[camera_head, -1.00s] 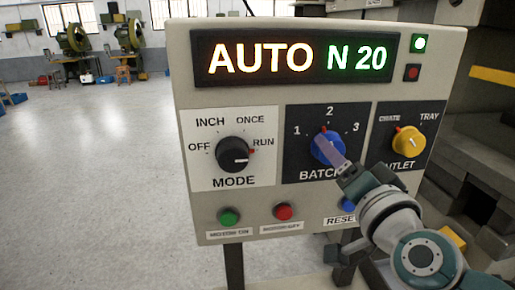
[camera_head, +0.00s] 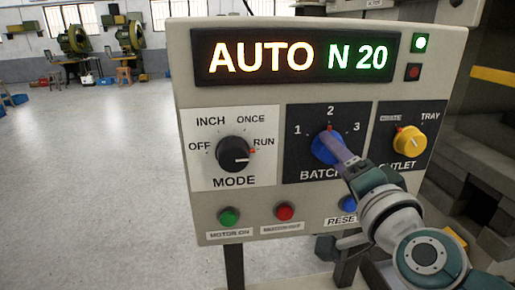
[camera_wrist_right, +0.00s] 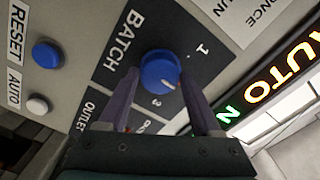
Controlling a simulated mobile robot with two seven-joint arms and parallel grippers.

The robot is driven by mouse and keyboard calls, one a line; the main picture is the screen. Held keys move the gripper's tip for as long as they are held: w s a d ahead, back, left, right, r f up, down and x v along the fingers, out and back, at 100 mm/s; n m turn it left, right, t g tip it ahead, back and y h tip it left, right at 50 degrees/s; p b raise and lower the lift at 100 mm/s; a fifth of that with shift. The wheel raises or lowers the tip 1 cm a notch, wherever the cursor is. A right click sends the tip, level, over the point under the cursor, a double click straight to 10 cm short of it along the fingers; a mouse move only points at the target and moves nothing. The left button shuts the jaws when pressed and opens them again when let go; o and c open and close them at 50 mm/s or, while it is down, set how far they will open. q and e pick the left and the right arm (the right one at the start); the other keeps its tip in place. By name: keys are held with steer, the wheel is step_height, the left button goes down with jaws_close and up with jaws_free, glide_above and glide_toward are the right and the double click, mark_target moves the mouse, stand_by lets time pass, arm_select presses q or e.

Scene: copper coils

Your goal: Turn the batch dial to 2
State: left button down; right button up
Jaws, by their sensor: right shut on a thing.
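The blue batch dial (camera_head: 323,149) sits on a dark plate marked 1, 2 and 3 on the grey control panel. Its red pointer tip (camera_head: 330,128) stands just under the 2 in the head view. My right gripper (camera_head: 334,146) is shut on the dial, coming in from the lower right, and a finger covers part of it. In the right wrist view the fingers (camera_wrist_right: 160,80) lie on either side of the dial (camera_wrist_right: 158,66), whose white line shows; the 2 is not visible there. My left gripper is not in view.
The mode dial (camera_head: 233,152) points to RUN. The yellow outlet dial (camera_head: 410,143) is close right of my gripper, its pointer towards CRATE. Green (camera_head: 228,217), red (camera_head: 284,211) and blue (camera_head: 348,204) buttons lie below. The display (camera_head: 300,53) reads AUTO N 20.

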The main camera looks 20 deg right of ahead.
steer(key=o, duration=1.4)
steer(key=shift+c, duration=0.2)
steer(key=shift+s, duration=0.1)
steer(key=b+v, duration=0.1)
steer(key=v, duration=0.8)
steer(key=shift+s, duration=0.4)
